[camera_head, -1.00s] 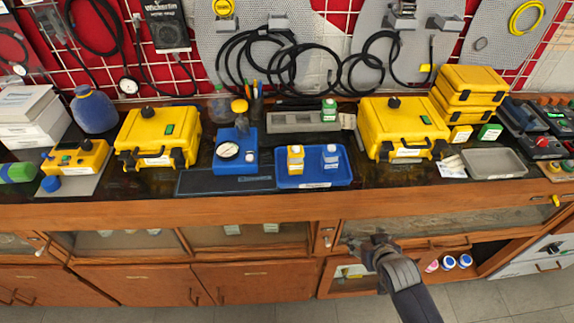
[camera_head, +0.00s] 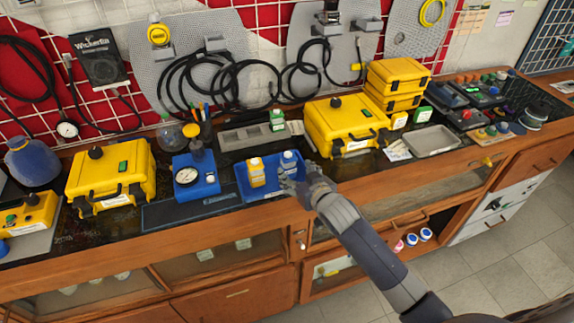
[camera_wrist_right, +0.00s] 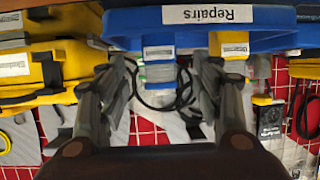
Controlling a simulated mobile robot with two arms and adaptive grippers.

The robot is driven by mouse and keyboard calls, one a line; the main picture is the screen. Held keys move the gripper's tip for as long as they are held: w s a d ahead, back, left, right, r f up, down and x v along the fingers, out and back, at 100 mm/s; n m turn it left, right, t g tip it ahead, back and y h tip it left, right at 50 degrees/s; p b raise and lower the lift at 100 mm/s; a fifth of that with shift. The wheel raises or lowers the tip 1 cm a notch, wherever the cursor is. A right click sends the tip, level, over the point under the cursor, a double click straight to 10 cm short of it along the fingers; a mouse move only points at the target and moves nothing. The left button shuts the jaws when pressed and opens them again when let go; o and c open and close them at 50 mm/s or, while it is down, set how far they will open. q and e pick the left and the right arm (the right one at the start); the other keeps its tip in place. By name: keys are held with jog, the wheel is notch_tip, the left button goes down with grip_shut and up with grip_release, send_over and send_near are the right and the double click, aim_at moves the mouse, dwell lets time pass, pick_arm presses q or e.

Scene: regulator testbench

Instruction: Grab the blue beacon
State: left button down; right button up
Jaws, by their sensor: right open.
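In the head view the blue tray (camera_head: 262,199) holds a small grey-blue bottle-shaped item (camera_head: 289,160), possibly the blue beacon, beside a yellow bottle (camera_head: 256,172). My right gripper (camera_head: 297,181) is open just in front of the grey-blue item and partly hides it. In the upside-down right wrist view, the two fingers (camera_wrist_right: 158,98) are spread on either side of the pale, labelled item (camera_wrist_right: 159,72). Contact cannot be told. The yellow bottle (camera_wrist_right: 229,46) is outside the fingers. The tray (camera_wrist_right: 130,22) carries a "Repairs" label. My left gripper is out of view.
A blue gauge box (camera_head: 197,184) stands left of the tray. A yellow case (camera_head: 345,125) stands close on its right and another (camera_head: 110,182) farther left. A small green-topped bottle (camera_head: 277,121) is behind. Black cables (camera_head: 215,80) hang on the wall panel.

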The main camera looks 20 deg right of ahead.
aim_at(291, 165)
jog(key=shift+x, duration=0.95)
jog(key=shift+w+r+p, duration=0.2)
jog(key=shift+w+p, duration=0.2)
jog(key=shift+w, duration=0.1)
jog(key=x, duration=0.3)
jog(key=shift+w+a+r+p, duration=0.1)
jog(key=shift+w+r+p, duration=0.1)
jog(key=shift+p, duration=0.15)
jog(key=shift+w+f, duration=0.25)
jog(key=shift+w, duration=0.2)
jog(key=c, duration=1.2)
